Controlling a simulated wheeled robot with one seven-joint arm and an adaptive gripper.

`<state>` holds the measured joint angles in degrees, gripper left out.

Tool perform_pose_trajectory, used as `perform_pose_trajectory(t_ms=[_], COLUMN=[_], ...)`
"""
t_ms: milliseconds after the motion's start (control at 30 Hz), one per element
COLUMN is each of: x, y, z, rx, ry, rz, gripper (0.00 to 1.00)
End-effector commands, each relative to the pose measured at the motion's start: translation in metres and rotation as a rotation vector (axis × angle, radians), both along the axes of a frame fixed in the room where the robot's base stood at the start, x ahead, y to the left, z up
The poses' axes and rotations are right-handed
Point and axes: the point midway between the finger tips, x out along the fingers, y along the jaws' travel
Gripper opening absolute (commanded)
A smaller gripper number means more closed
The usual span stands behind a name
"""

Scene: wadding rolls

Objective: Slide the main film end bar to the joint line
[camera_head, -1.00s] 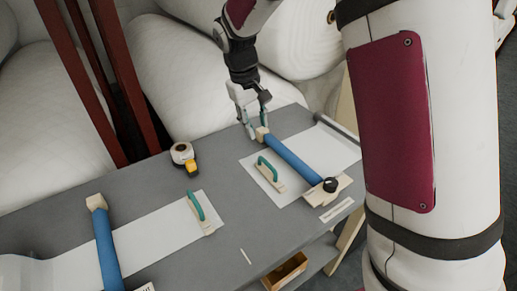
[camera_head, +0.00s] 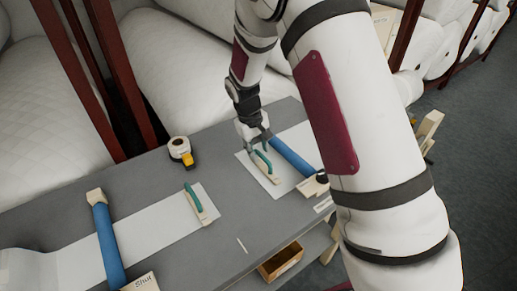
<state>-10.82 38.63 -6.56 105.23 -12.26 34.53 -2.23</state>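Two end bars with teal handles lie on white film strips on the grey table. The left bar (camera_head: 203,209) sits at the right end of the left strip (camera_head: 150,242). The right bar (camera_head: 269,178) sits near the left end of the right strip (camera_head: 247,161). I cannot tell which is the main film's bar. My gripper (camera_head: 259,148) is low over the far end of the right bar's teal handle. Whether its fingers are closed on the handle cannot be made out. A short white mark (camera_head: 241,245), possibly the joint line, is on the table between the strips.
A blue bar (camera_head: 107,245) crosses the left strip and another blue bar (camera_head: 293,158) crosses the right one. A tape roll with a yellow part (camera_head: 181,151) stands at the back. A wooden box (camera_head: 281,262) is below the front edge. Bare table separates the strips.

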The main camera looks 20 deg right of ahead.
Motion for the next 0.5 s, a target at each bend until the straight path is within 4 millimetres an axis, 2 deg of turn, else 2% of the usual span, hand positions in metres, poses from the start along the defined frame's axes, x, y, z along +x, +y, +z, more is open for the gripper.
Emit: perform_pose_trajectory(t_ms=[233, 367, 500], x=[0.0002, 0.0001, 0.0001], y=[0.0, 0.0, 0.0], z=[-0.0006, -0.0005, -0.0005], rx=[0.0, 0.0, 0.0], ry=[0.0, 0.0, 0.0], rz=[0.0, 0.0, 0.0], gripper=[0.31, 0.02, 0.0])
